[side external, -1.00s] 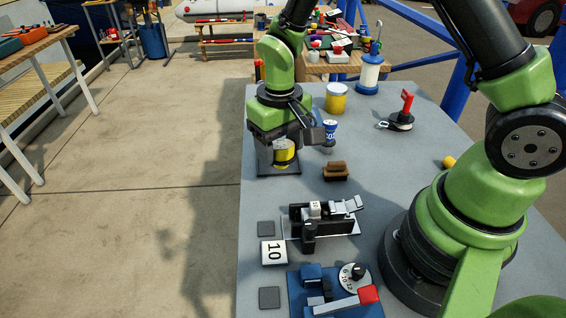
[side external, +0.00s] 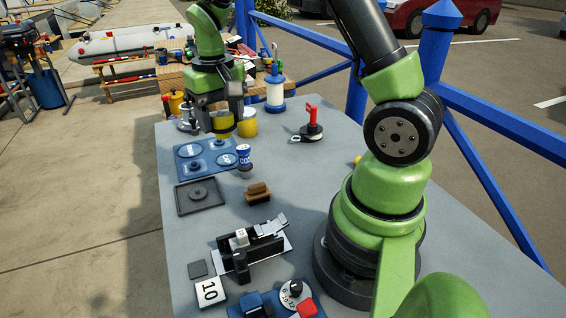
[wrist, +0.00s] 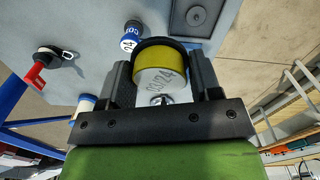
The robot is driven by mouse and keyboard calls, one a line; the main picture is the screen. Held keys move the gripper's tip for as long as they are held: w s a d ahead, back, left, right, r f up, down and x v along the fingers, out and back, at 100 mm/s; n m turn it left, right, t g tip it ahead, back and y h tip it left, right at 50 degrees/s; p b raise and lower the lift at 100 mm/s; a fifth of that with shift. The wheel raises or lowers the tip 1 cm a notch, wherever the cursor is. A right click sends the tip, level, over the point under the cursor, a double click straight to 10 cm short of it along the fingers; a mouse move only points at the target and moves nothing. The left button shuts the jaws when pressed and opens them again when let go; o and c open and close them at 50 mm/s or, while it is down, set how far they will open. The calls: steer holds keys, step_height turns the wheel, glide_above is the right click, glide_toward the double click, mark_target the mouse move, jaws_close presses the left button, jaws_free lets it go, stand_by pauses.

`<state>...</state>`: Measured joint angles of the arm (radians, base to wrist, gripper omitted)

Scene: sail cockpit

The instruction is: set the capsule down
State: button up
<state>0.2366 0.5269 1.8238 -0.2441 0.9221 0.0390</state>
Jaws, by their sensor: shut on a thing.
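The capsule, yellow with a pale grey end printed "03/24", is between my gripper's fingers in the wrist view (wrist: 165,62). My gripper (side external: 222,122) is shut on it and holds it near the far end of the table, in front of a yellow jar (side external: 247,123). Only a little yellow of the capsule shows from the side. The fingers hide its sides, and I cannot tell its height above the table. A blue tray (side external: 185,171) with round marked places lies just nearer. A dark tray (side external: 181,206) with a round knobbed piece lies nearer still.
A blue CO2 cylinder (side external: 244,158) stands right of the blue tray. The grey tabletop right of the cylinder is clear.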

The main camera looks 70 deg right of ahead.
steer(key=s+d+m, duration=0.3)
steer(key=d, duration=0.5)
steer(key=s+d+m, duration=0.2)
steer(key=s+d, duration=0.1)
steer(key=d, duration=0.4)
steer(key=f, duration=1)
steer(key=shift+s+d, duration=0.1)
steer(key=shift+s, duration=0.15)
steer(key=shift+f, duration=2.5)
steer(key=shift+f, duration=0.1)
steer(key=o, duration=0.9)
